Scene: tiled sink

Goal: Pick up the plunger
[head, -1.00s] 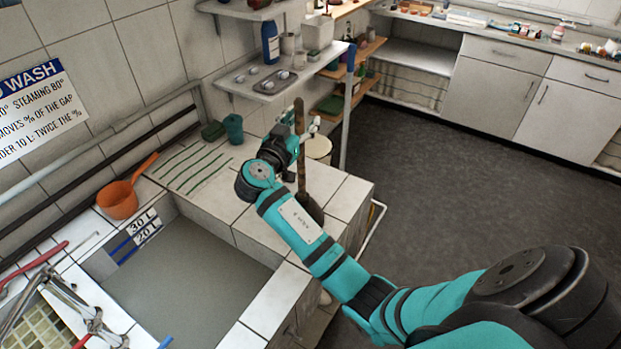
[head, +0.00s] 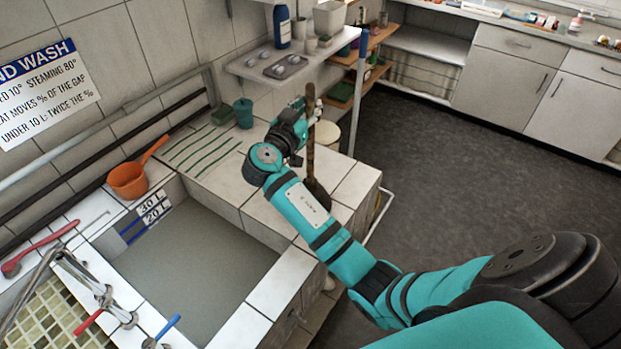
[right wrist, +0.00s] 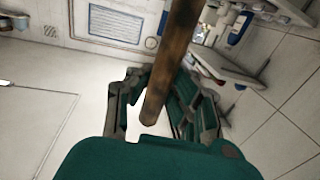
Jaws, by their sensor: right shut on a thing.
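The plunger (head: 310,163) has a brown wooden handle and a dark cup. In the head view it stands roughly upright by the tiled ledge, with its cup low, partly behind my right arm. I cannot tell whether the cup touches the tiles. My right gripper (head: 308,122) is shut on the upper part of the handle. In the right wrist view the handle (right wrist: 174,60) runs down between the fingers of the right gripper (right wrist: 165,103), and its end shows there. My left gripper is out of view.
The basin (head: 200,265) lies left of my right arm, with an orange dipper (head: 127,180) on its rim. A green cup (head: 243,113) stands behind on the ledge. Open floor lies right.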

